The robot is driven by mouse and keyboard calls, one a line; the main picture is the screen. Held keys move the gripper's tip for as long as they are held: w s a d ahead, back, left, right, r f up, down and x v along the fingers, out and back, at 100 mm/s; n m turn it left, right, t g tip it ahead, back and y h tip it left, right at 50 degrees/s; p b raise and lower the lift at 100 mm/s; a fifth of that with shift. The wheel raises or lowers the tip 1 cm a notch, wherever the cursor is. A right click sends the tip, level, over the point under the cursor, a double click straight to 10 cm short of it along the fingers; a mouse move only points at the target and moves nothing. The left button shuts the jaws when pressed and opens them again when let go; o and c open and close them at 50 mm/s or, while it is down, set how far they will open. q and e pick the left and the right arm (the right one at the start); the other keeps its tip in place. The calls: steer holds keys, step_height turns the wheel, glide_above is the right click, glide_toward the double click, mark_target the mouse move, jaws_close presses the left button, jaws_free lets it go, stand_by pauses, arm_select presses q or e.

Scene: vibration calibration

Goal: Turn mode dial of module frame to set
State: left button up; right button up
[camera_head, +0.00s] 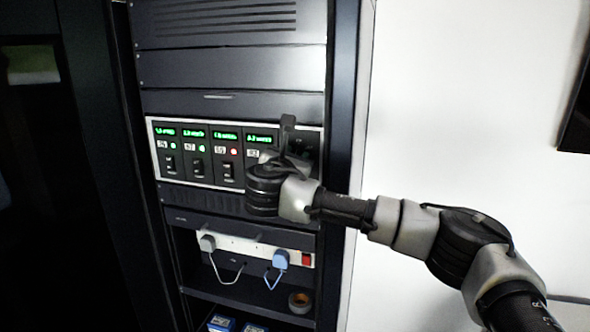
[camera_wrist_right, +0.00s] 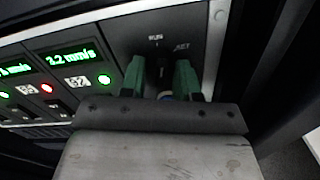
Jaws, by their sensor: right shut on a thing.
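The module frame (camera_head: 197,176) is a dark panel in the rack, with several green displays, lamps and rocker switches. In the right wrist view its right end carries the mode dial (camera_wrist_right: 157,68), a dark knob under the labels RUN and SET. My right gripper (camera_wrist_right: 159,78) has its two green fingers on either side of the dial and is shut on it. Most of the dial is hidden between the fingers, so its exact pointing is hard to tell. In the head view my right gripper (camera_head: 293,147) covers the dial. My left gripper is out of view.
Below the frame is a white power strip (camera_head: 236,244) with a grey plug (camera_head: 207,243), a blue plug (camera_head: 281,259) and a red switch (camera_head: 306,260). A tape roll (camera_head: 299,302) lies on the shelf beneath. A white wall (camera_head: 450,100) stands right of the rack.

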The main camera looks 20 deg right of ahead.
steer(key=m+b, duration=0.5)
steer(key=shift+a+f+m+b, duration=0.15)
steer(key=shift+f+m+b, duration=0.1)
steer(key=shift+m+b, duration=0.05)
steer(key=shift+w+r+m+b, duration=0.1)
steer(key=shift+r+m+b, duration=0.05)
steer(key=shift+m+b, duration=0.6)
steer(key=shift+r+m+b, duration=0.1)
steer(key=shift+m+b, duration=0.45)
steer(key=shift+m, duration=0.4)
steer(key=o, duration=0.9)
steer(key=shift+r, duration=0.1)
steer(key=shift+a, duration=0.1)
